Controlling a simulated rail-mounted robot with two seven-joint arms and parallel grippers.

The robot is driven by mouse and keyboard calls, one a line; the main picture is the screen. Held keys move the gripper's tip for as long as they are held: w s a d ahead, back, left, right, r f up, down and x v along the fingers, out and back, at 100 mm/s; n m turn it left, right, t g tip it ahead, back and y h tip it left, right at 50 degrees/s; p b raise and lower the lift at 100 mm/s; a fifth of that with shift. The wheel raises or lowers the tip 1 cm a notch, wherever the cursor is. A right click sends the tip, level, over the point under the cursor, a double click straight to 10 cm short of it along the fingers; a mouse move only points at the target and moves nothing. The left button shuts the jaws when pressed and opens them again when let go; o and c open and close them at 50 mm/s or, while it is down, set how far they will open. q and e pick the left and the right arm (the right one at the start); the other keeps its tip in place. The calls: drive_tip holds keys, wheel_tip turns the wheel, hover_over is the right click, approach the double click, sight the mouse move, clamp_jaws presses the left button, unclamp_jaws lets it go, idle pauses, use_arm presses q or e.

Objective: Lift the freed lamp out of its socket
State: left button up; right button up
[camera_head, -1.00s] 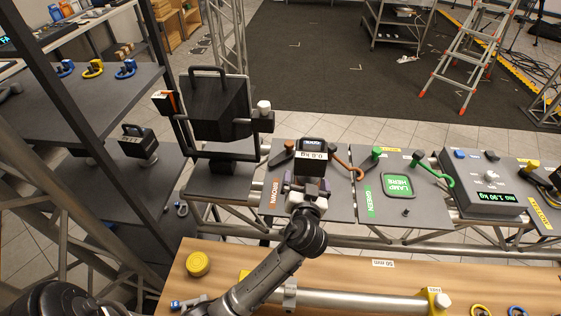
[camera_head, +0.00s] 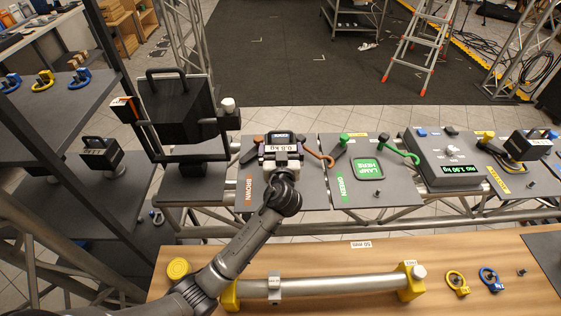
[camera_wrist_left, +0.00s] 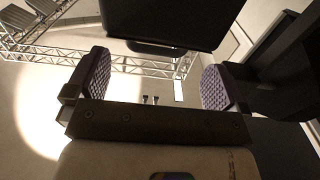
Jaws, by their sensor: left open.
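A black lamp (camera_head: 283,141) with a "0.8 kg" label stands upright at the plate marked BROWN (camera_head: 250,207). Its lower part and socket are hidden behind my left gripper (camera_head: 281,162), which is right in front of it. In the left wrist view, the two purple-padded fingers of my left gripper (camera_wrist_left: 155,66) are apart, with nothing held between them. A dark block, likely the lamp (camera_wrist_left: 172,20), fills the top of that view beyond the fingertips. I cannot tell whether the fingers touch it. My right gripper is not in view.
An orange-brown hooked lever (camera_head: 318,155) is just right of the lamp. The GREEN plate (camera_head: 390,195) has a bare "LAMP HERE" pad (camera_head: 368,168). A large black lamp (camera_head: 180,110) hangs in a yoke at left. A grey scale (camera_head: 445,160) stands at right.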

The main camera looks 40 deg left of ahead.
sight(281, 143)
use_arm(q)
drive_tip(key=shift+x, duration=2.65)
drive_tip(key=c, duration=1.7)
drive_tip(key=shift+d, duration=0.1)
drive_tip(key=shift+r, duration=0.15)
